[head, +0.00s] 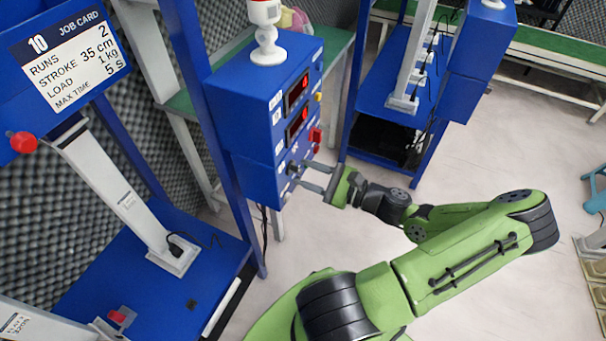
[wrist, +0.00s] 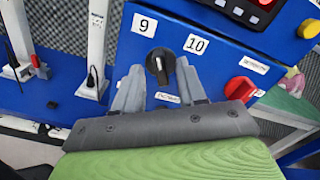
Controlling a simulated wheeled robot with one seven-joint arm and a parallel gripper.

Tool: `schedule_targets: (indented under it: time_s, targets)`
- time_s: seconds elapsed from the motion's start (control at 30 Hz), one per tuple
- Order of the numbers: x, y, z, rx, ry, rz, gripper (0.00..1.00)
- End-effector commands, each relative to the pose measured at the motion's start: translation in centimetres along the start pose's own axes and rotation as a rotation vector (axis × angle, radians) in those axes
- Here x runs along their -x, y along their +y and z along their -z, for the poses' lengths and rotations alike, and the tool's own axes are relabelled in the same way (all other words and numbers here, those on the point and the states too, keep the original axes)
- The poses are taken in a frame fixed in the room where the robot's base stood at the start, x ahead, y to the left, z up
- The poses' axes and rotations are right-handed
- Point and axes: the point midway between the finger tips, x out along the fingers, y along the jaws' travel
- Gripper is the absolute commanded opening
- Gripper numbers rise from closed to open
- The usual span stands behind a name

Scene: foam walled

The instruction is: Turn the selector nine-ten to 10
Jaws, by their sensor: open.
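The selector nine-ten is a black knob (wrist: 160,65) with a pale mark, on the blue box front in the wrist view. A label 9 (wrist: 144,25) is at its upper left and a label 10 (wrist: 196,44) at its upper right. I cannot tell surely which number the mark points to. My gripper (wrist: 158,67) is open, with one finger on each side of the knob; contact is not clear. In the head view my gripper (head: 298,176) reaches the lower front of the blue control box (head: 247,115), and its fingers partly hide the knob.
A red knob (wrist: 240,88) is right of my gripper in the wrist view. Red displays (head: 298,93) sit higher on the box. A job card (head: 72,55) showing 10 hangs at upper left. A blue rig with a grey post (head: 120,195) stands left.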

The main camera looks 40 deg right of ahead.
Motion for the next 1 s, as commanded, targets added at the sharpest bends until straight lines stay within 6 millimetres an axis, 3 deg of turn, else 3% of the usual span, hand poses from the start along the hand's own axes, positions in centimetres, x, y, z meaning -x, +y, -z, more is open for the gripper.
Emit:
schedule_targets:
  time_s: [0.1,0.37,0.67,1.0]
  targets:
    - [-1.28,0.07,0.06,0.000,0.000,-0.002,0.40]
    - [-1.55,-0.02,0.01,0.000,0.003,0.000,0.40]
    - [-1.52,-0.01,0.01,0.000,0.002,0.000,0.00]
    - [-1.53,-0.06,-0.15,-0.026,0.001,-0.002,0.00]
